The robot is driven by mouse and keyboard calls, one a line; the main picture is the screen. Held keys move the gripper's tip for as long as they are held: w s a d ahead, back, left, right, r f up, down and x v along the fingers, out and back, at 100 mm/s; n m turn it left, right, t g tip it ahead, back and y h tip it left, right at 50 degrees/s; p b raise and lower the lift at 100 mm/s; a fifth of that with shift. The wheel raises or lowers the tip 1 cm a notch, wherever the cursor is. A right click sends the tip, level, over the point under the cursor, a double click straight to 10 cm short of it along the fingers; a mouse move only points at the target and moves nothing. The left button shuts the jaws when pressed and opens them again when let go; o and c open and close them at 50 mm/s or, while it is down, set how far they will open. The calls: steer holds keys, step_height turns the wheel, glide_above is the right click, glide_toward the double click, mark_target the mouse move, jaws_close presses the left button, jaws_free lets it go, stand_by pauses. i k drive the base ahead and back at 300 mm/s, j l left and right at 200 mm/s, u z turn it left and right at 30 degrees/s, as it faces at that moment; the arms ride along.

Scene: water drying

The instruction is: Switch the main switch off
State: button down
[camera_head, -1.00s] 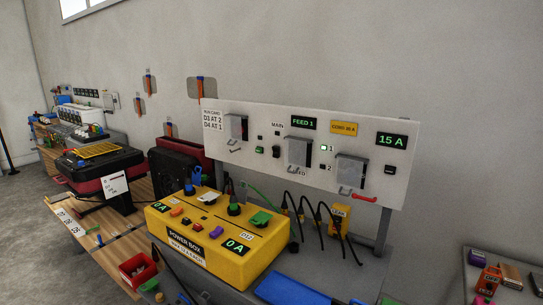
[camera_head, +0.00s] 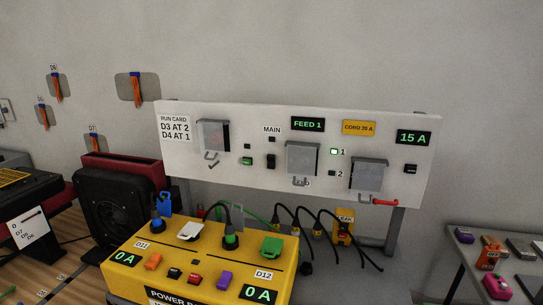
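The white panel (camera_head: 225,185) stands upright behind the yellow power box. The MAIN label (camera_head: 272,130) is on its left half. Below the label is a black switch (camera_head: 271,162), with a small green button (camera_head: 247,161) to its left; the switch's position is too small to tell. A small dark indicator (camera_head: 271,139) sits just under the label. The panel reads FEED 1 (camera_head: 308,124) and 15 A (camera_head: 413,137) in green. My gripper is not in view.
The yellow power box (camera_head: 185,245) stands in front of the panel, with plugs and cables rising from it. Grey covers (camera_head: 213,135) (camera_head: 303,158) flank the switch. A red handle (camera_head: 385,202) juts at the panel's lower right. A side table (camera_head: 455,262) with small items is at right.

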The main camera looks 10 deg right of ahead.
mark_target(270, 158)
steer(key=i+j+z, duration=0.1)
steer(key=i+j, duration=0.2)
steer(key=i+j+z, duration=0.15)
steer(key=j, duration=0.3)
steer(key=i+j+z, duration=0.1)
steer(key=i+j, duration=0.3)
